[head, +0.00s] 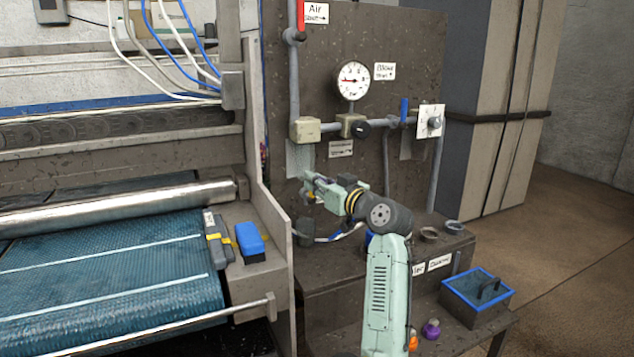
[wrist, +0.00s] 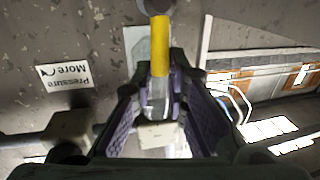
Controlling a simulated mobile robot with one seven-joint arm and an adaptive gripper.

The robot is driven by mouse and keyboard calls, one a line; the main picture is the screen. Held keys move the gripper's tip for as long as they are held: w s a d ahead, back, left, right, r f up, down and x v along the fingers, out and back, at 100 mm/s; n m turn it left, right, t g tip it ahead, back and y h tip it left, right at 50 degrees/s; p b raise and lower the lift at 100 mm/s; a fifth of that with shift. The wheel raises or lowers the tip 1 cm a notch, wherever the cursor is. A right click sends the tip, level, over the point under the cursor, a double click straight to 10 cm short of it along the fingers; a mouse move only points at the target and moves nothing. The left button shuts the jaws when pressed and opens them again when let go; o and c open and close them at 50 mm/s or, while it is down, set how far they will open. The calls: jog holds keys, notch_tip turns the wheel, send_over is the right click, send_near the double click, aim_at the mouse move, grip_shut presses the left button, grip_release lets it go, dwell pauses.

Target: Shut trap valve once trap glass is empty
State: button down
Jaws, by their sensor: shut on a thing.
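My gripper (head: 308,188) is in front of the dark panel, below the beige filter block (head: 305,130). In the wrist view, its purple-padded fingers (wrist: 161,82) are closed around the end of a yellow handle (wrist: 159,45). The handle runs to a dark round part at the top edge of that view.
A gauge (head: 353,80), pipes and a blue lever (head: 404,110) are on the panel above. A roller machine (head: 100,265) with a blue brush (head: 250,240) stands left.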

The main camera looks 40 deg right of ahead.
jog(key=d+f+m+h+p, duration=0.1)
jog(key=d+f+m+h, duration=0.1)
jog(key=m, duration=0.8)
jog(key=s+d+f+m+t+h+p, duration=0.1)
jog(key=d+f+m+h, duration=0.1)
jog(key=m, duration=0.8)
jog(key=shift+s+d+f+t, duration=0.25)
jog(key=shift+d+f, duration=0.4)
jog(key=shift+f, duration=0.65)
jog(key=shift+w, duration=0.1)
jog(key=c, duration=1.6)
grip_release()
jog(key=v, duration=1.2)
jog(key=shift+a+f, duration=0.1)
